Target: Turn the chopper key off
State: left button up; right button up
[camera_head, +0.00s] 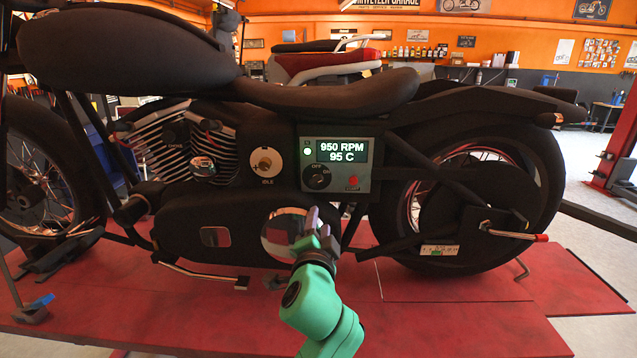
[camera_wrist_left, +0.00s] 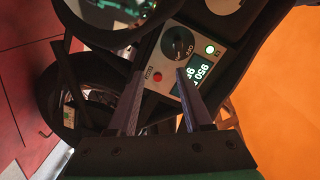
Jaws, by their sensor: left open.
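The black chopper key switch (camera_head: 318,177) sits on the grey control panel (camera_head: 378,180), with OFF marked above it and ON at its upper right. I cannot tell for sure which mark it points at. The panel display (camera_head: 342,151) is lit with 950 RPM and 95 C, and a green lamp glows beside it. My left gripper (camera_head: 318,222) is open and empty, below the panel in the head view. In the left wrist view the key switch (camera_wrist_left: 178,42) lies beyond the open fingertips (camera_wrist_left: 161,72), apart from them. My right gripper is not in view.
A red button (camera_head: 353,181) is on the panel, right of the key. An IDLE knob (camera_head: 266,163) is to its left. A round shiny cover (camera_head: 287,233) is behind my gripper. The black chopper stands on a red lift (camera_head: 450,315). The rear wheel is to the right.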

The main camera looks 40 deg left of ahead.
aim_at(316, 184)
pick_arm(q)
jog(key=shift+y, duration=0.3)
jog(key=r+p+x, duration=0.1)
jog(key=x, duration=0.3)
jog(key=r+p+x, duration=0.1)
jog(key=p+x, duration=0.1)
jog(key=x, duration=0.3)
jog(key=a+r+p+x, duration=0.1)
jog(key=p+x, duration=0.1)
jog(key=x, duration=0.2)
jog(key=shift+s+a, duration=0.15)
jog(key=shift+a, duration=0.2)
grip_shut()
